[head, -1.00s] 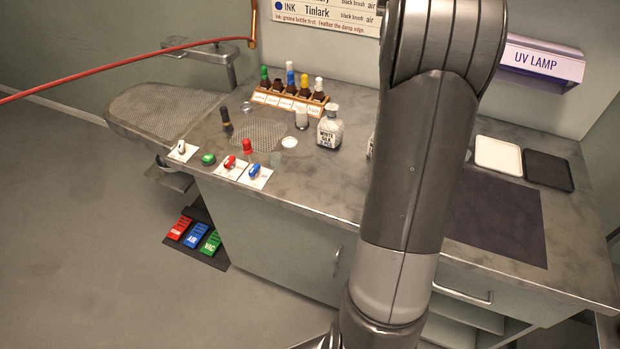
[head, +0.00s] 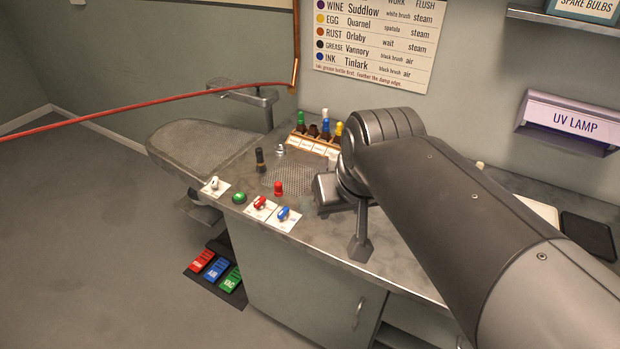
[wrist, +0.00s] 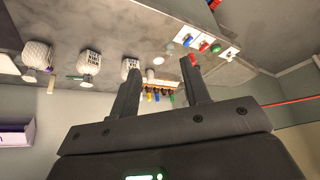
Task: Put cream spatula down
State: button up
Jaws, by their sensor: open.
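I cannot pick out the cream spatula for certain in either view. A small cream tip (head: 480,165) shows beyond my arm in the head view, too little to name. In the wrist view, a pale upright piece (wrist: 51,85) shows by the jar at the far left; I cannot tell what it is. My gripper (wrist: 163,68) is open, with nothing visibly held between its fingers. In the head view my gripper (head: 358,245) is over the counter (head: 325,240), right of the blue switch. My arm hides much of the counter's middle and right.
A bottle rack (head: 313,145) stands at the back. A red-capped piece (head: 278,188), a dark bottle (head: 260,160) and several switches line the left front. Jars (wrist: 88,65) stand on the counter in the wrist view. A black tray (head: 587,236) lies at right.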

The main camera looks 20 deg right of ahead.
jog(key=shift+n, duration=0.3)
jog(key=s+f, duration=0.1)
jog(key=s+a+f, duration=0.1)
jog(key=s+f, duration=0.1)
jog(key=shift+s+a, duration=0.1)
jog(key=shift+a, duration=0.2)
dwell(0.8)
